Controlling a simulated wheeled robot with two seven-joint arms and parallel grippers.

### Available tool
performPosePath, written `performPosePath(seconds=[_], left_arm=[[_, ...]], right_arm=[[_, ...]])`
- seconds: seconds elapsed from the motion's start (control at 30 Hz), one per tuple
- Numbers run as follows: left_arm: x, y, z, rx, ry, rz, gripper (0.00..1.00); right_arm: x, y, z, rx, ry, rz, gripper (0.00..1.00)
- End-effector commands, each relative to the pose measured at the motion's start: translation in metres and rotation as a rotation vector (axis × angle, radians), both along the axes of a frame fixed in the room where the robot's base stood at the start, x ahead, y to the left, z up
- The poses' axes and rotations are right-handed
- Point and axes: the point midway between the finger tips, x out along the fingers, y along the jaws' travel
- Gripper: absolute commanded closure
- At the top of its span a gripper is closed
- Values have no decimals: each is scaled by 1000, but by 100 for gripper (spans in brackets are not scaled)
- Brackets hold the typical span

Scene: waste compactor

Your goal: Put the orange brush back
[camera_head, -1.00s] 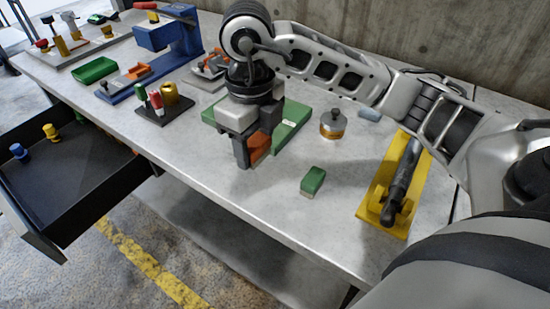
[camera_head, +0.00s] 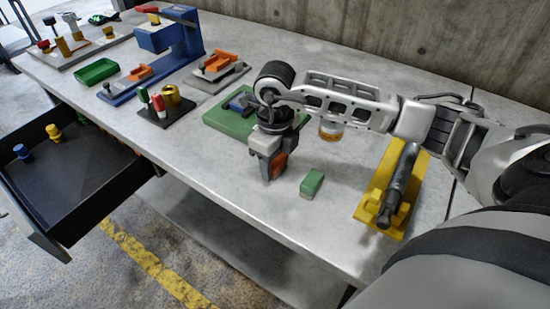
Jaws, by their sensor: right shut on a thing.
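The orange brush (camera_head: 280,163) is in the jaws of my right gripper (camera_head: 271,170), mostly hidden by the fingers. My right gripper points down over the front part of the grey workbench, just left of a green brush-like block (camera_head: 312,184). There is a gap between the held brush and this green block. I cannot tell whether the held brush touches the bench. My left gripper is not in view.
A green base (camera_head: 225,121) with a blue part lies behind my gripper. A yellow stand (camera_head: 374,207) with a dark cylinder is at the right. A tin (camera_head: 331,131) is partly behind my arm. An open drawer (camera_head: 85,188) sticks out at left.

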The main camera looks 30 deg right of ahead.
Motion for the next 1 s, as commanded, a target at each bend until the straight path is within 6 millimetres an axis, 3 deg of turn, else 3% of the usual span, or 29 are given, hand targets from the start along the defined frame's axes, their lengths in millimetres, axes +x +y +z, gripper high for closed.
performPosePath(seconds=[0.17,0.2,0.27,0.67,1.0], left_arm=[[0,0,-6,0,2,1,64],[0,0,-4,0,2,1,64],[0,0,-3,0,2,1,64],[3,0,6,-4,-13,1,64],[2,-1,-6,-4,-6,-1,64]], right_arm=[[0,0,-4,0,-1,0,71],[0,0,-3,0,-1,0,44],[0,0,-3,0,0,0,28],[1,0,5,1,-3,0,28],[1,0,72,1,-7,0,28]])
